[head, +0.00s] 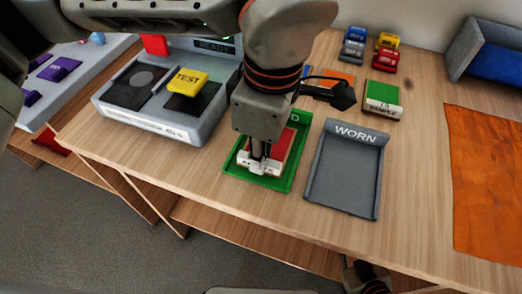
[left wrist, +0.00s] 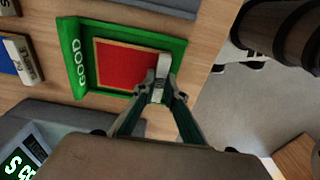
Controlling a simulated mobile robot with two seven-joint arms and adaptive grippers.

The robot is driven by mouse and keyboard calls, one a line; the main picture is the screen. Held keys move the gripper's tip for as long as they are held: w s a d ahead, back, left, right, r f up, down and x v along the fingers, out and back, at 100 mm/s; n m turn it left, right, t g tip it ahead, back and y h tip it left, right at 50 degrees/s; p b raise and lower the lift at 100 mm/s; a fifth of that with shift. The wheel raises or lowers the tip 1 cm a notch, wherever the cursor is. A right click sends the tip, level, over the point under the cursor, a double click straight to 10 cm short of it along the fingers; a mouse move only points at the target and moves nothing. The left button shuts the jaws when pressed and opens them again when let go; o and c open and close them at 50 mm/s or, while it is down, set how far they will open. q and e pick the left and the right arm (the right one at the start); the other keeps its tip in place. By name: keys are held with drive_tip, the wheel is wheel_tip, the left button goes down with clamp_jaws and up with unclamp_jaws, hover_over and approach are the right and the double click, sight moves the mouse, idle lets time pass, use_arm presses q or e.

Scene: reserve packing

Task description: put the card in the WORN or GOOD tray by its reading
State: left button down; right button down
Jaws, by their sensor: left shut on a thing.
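The red card (head: 284,147) with a white label strip is inside the green GOOD tray (head: 286,180). In the left wrist view the card (left wrist: 125,65) lies within the walls of the GOOD tray (left wrist: 75,58). My left gripper (head: 258,168) is shut on the card's white edge, over the near part of the tray; its fingers also show in the left wrist view (left wrist: 160,90). I cannot tell if the card rests fully on the tray floor. The grey WORN tray (head: 345,175) stands empty to the right.
A grey tester (head: 150,125) with a yellow TEST block (head: 180,82) stands left. A green card (head: 383,97), an orange card (head: 330,78) partly behind a black object (head: 342,95), and several small coloured blocks (head: 385,60) lie behind. An orange mat (head: 488,180) lies right.

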use_arm(q)
drive_tip(key=shift+r, duration=0.15)
drive_tip(key=shift+f, duration=0.2)
drive_tip(key=c, duration=2.1)
unclamp_jaws()
drive_tip(key=r, duration=0.4)
drive_tip(key=r+p, duration=0.1)
drive_tip(key=r, duration=0.3)
drive_tip(key=d+r+p, duration=0.1)
drive_tip(key=r, duration=0.3)
drive_tip(key=shift+s+r, duration=0.2)
use_arm(e)
drive_tip(key=shift+s+r, duration=0.2)
drive_tip(key=shift+r, duration=0.1)
drive_tip(key=shift+r, duration=0.1)
